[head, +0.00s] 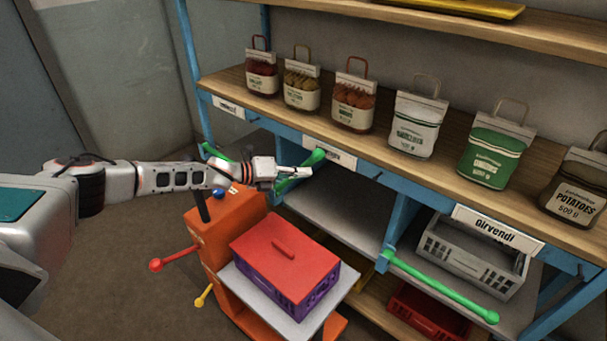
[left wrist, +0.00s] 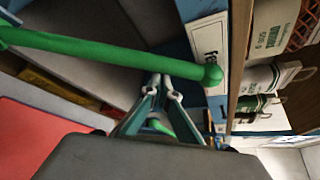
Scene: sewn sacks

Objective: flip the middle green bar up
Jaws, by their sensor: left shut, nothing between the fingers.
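The middle green bar (head: 315,157) is at the blue shelf frame in the head view, partly hidden by my left gripper (head: 308,172). Its rounded end lies by a white label on the upper shelf's edge. In the left wrist view the bar (left wrist: 110,52) crosses from the left edge to its round end beside the label. My left gripper (left wrist: 165,82) is shut and empty, its fingertips right at the bar. I cannot tell whether they touch it. My right gripper is not in view.
Another green bar (head: 440,286) crosses in front of a grey crate (head: 470,258) at right. A left green bar (head: 212,151) is partly hidden by my arm. Sacks (head: 354,102) line the upper shelf. An orange cart (head: 222,232) carries a purple crate with a red lid (head: 285,258).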

